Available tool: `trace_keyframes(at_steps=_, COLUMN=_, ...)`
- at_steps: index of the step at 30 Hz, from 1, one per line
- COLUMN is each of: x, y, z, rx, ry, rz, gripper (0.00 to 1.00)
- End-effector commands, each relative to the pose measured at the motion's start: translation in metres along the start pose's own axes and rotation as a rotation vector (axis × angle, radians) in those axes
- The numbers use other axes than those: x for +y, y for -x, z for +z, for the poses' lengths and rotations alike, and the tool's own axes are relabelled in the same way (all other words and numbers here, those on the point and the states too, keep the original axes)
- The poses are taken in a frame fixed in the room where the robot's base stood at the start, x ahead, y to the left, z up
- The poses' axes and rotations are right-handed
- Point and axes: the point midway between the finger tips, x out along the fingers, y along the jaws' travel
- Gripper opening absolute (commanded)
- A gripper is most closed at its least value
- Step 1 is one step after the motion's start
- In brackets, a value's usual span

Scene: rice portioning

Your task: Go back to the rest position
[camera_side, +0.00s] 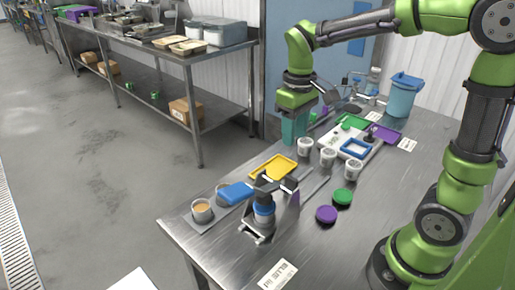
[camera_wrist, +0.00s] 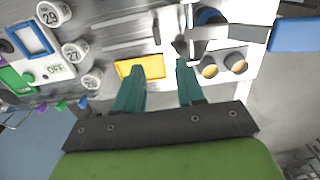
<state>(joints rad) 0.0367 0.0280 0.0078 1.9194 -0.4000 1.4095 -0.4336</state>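My gripper (camera_side: 293,138) hangs with its teal fingers pointing down over the far left edge of the steel table (camera_side: 300,250). In the wrist view its two fingers (camera_wrist: 159,66) stand apart with nothing held between them. The yellow tray (camera_side: 273,167) lies on the table below and in front of the gripper; in the wrist view it shows beyond the fingertips (camera_wrist: 150,66). Two small cups with tan contents stand at the table's left end; the nearer cup (camera_side: 202,211) shows clearly. They also show in the wrist view.
A dark stand with a blue part (camera_side: 263,212) and a blue block (camera_side: 235,193) are near the cups. White labelled cups (camera_side: 327,157) stand beside a white board with a blue frame (camera_side: 356,148). Purple (camera_side: 327,214) and green (camera_side: 342,196) discs lie nearby. A blue bucket (camera_side: 402,98) stands behind.

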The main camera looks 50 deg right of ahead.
Motion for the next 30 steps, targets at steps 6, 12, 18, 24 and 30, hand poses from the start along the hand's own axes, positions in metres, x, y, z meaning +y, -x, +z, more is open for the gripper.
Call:
trace_keyframes(at_steps=6, x=0.000, y=0.000, z=0.000, rx=0.000, ry=0.000, rz=0.000, gripper=0.38)
trace_keyframes(at_steps=12, x=-0.002, y=-0.007, z=-0.001, rx=0.022, ry=-0.052, rz=-0.008, gripper=0.38)
trace_keyframes(at_steps=18, x=-0.018, y=0.002, z=0.029, rx=0.196, ry=-0.193, rz=-0.089, gripper=0.38)
trace_keyframes(at_steps=24, x=-0.033, y=0.019, z=0.069, rx=0.412, ry=-0.319, rz=-0.201, gripper=0.38)
trace_keyframes(at_steps=30, x=-0.041, y=0.029, z=0.094, rx=0.547, ry=-0.355, rz=-0.273, gripper=0.38)
